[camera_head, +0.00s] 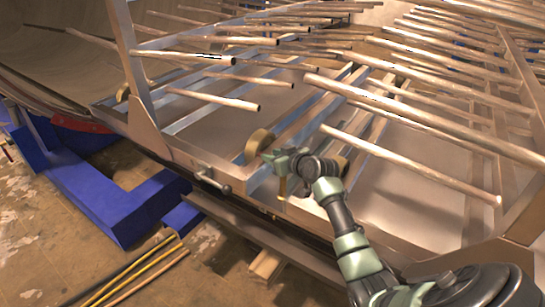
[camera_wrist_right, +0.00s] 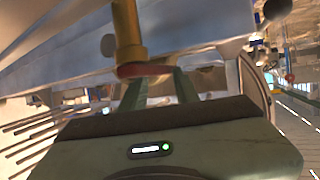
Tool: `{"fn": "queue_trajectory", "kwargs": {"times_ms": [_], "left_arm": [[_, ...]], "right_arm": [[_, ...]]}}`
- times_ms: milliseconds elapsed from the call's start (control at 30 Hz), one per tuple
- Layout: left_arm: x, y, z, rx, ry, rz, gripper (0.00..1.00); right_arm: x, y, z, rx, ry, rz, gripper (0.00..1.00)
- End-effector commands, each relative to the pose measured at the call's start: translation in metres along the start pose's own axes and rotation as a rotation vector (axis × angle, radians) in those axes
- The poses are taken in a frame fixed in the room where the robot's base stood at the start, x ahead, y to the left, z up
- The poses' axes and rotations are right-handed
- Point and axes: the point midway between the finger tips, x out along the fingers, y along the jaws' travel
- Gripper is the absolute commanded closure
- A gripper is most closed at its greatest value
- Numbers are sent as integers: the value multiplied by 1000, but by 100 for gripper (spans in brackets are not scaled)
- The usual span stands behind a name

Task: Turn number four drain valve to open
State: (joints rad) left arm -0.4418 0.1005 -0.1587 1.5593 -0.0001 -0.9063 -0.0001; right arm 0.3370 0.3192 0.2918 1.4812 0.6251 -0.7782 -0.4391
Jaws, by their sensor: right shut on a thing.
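A drain valve with a brass-yellow body (camera_wrist_right: 129,40) hangs from the metal frame in the right wrist view, with a red handle (camera_wrist_right: 143,71) at its lower end. In the head view a brass part of it (camera_head: 282,188) shows just below my right gripper (camera_head: 275,160). In the wrist view the fingers of my right gripper (camera_wrist_right: 160,86) are on either side of the red handle, shut on it. I cannot read a number on the valve, nor tell how far its handle is turned. My left gripper is not in view.
A metal frame (camera_head: 180,152) with many long rods (camera_head: 420,120) stretches above and beyond the gripper. A lever-like metal fitting (camera_head: 213,181) sticks out to the left. Blue supports (camera_head: 125,205) and yellow rods (camera_head: 140,270) lie on the lower left. Open floor (camera_head: 40,255) shows there.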

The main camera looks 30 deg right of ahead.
Motion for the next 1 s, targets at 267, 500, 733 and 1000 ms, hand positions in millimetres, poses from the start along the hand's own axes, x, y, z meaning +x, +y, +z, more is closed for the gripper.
{"fn": "queue_trajectory", "kwargs": {"times_ms": [267,500,733,1000], "left_arm": [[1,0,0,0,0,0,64],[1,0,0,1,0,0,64],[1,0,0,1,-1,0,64],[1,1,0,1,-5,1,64]], "right_arm": [[2,-6,9,9,-18,-12,100],[2,-6,11,10,-20,-13,100],[2,-7,12,11,-22,-14,100],[3,-7,13,7,-22,-26,100]]}}
